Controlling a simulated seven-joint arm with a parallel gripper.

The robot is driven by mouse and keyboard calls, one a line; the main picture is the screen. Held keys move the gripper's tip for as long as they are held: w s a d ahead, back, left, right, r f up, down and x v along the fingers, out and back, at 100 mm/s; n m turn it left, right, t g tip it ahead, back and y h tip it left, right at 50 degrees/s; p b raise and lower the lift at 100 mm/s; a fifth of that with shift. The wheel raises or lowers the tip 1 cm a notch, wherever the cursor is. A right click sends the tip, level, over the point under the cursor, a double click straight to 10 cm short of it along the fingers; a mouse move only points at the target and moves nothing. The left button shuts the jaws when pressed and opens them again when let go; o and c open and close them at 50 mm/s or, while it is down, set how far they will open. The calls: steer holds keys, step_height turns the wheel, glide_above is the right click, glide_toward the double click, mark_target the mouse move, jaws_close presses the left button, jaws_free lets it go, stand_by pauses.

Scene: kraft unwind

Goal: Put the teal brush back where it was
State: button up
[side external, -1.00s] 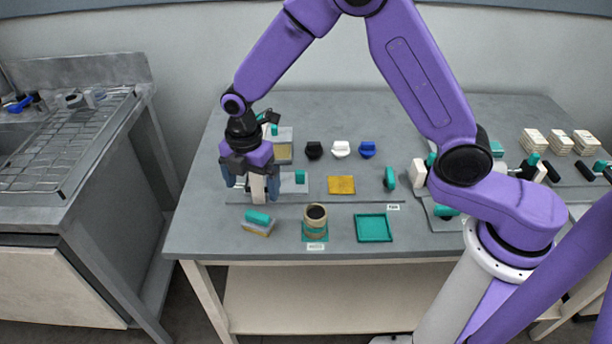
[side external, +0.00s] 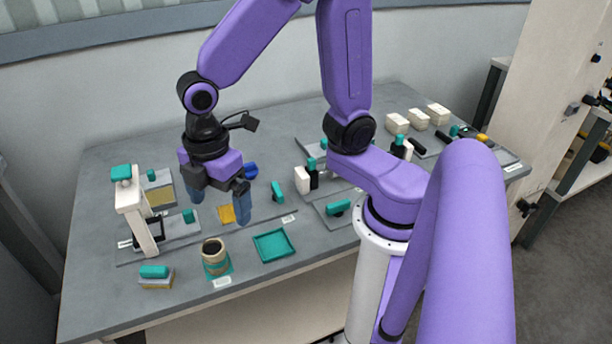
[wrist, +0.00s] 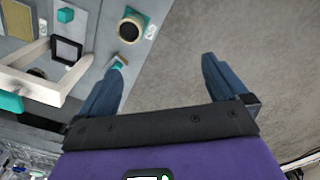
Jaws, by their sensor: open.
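The teal-handled brush (side external: 155,276) lies at the table's front left, handle up over a pale block of bristles. In the wrist view the brush (wrist: 118,62) shows partly, beside the tip of the left finger. My gripper (side external: 218,205) is open and empty, raised above the table to the right of and behind the brush. It also shows in the wrist view (wrist: 165,70), with nothing between its fingers but floor. I cannot tell from the frames which spot the brush came from.
A dark-topped jar (side external: 213,252) stands on a teal square right of the brush, and an empty teal tray (side external: 273,246) lies beyond it. A white frame (side external: 135,215) with a teal top stands behind the brush. A yellow pad (side external: 227,214) lies near the gripper.

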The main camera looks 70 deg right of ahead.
steer(key=s+d+r+m, duration=0.2)
steer(key=s+d, duration=0.6)
steer(key=s, duration=0.4)
steer(key=shift+s+d+m, duration=0.4)
steer(key=shift+m, duration=0.5)
